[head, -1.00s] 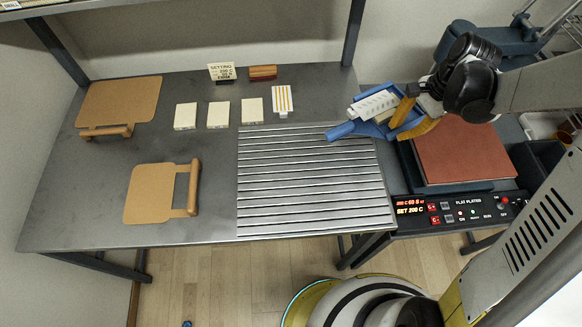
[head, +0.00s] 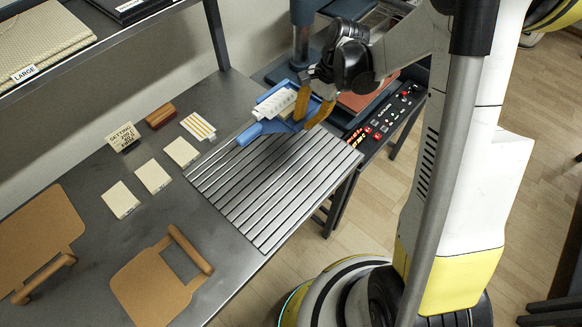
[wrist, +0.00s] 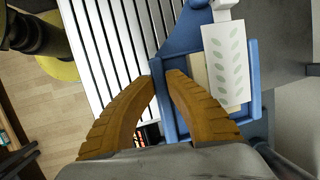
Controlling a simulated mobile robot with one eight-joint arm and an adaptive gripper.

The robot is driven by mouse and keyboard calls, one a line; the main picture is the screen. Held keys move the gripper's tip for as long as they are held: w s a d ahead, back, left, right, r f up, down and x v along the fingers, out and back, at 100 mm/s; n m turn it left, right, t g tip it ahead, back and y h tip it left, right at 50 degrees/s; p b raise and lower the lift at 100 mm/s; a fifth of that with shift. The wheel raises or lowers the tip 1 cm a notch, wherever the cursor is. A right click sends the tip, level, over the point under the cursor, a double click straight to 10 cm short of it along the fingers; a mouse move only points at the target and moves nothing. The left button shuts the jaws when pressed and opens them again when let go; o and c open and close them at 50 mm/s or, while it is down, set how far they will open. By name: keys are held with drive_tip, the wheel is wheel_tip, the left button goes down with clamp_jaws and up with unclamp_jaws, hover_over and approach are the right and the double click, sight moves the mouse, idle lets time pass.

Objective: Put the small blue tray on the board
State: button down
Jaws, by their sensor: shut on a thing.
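The small blue tray (head: 251,134) is in my gripper, above the far right part of the slatted metal rack (head: 262,187). My gripper (head: 311,107) is shut on the tray's edge; in the wrist view its orange fingers (wrist: 162,82) pinch the blue wall of the tray (wrist: 254,68). A white piece (head: 275,104) lies in the tray; in the wrist view it has a green leaf pattern (wrist: 227,65). Two tan boards with handles lie on the table: one at the front (head: 150,290) and one at far left (head: 38,235), cut by the frame edge.
White cards (head: 152,176), a striped card (head: 198,126), a sign (head: 123,137) and a brown block (head: 160,115) stand or lie left of the rack. A press with a control panel (head: 378,118) is at right. A shelf with a LARGE label (head: 40,50) overhangs upper left.

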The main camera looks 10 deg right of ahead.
drive_tip(key=b, duration=0.3)
hover_over(297, 169)
drive_tip(key=f, duration=0.5)
drive_tip(key=shift+d+f, duration=0.15)
drive_tip(key=shift+d, duration=0.2)
wheel_tip(297, 169, down, 4)
drive_tip(key=shift+b, duration=0.95)
drive_tip(key=c, duration=1.4)
unclamp_jaws()
drive_tip(key=shift+c, duration=0.2)
